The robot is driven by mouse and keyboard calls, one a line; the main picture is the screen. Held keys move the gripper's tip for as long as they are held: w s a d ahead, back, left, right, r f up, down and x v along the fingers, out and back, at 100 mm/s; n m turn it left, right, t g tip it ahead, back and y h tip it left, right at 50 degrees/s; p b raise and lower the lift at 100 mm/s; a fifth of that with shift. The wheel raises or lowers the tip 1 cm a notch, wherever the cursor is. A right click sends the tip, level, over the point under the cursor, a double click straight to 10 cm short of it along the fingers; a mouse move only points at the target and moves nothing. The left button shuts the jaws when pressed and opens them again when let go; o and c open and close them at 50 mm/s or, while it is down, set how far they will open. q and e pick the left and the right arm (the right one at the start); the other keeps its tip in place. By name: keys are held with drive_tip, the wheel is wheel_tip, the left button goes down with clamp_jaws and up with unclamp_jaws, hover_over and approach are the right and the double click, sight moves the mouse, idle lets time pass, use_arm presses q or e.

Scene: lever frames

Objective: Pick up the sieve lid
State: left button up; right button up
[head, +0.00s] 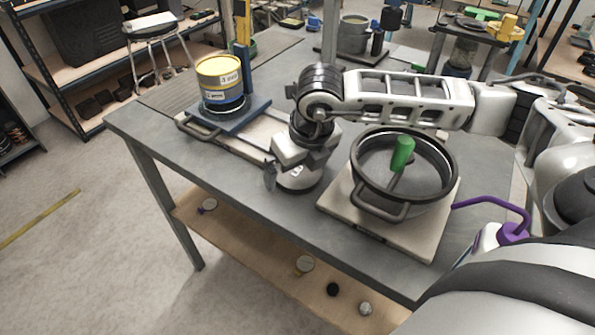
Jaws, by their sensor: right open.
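A round sieve (383,204) with a thick dark rim and a loop handle at its front sits on a pale square board on the workbench. Inside the rim is a grey disc, which looks like the sieve lid (376,165); an upright green handle (403,153) stands near its middle. My right gripper (271,176) hangs low over the bench, left of the sieve and apart from it. It is open, with a dark fingertip showing and the rest partly hidden by its own body. No object shows between its fingers. My left gripper is not in view.
My right forearm passes just behind and above the sieve. A yellow and blue can (221,83) stands on a blue platform (239,118) at the left. A bottle with a purple spout (512,232) stands at the right. A wooden shelf (240,240) runs below the bench (140,121).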

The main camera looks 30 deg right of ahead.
drive_tip(key=c, duration=1)
drive_tip(key=shift+o, duration=0.2)
drive_tip(key=shift+r, duration=0.1)
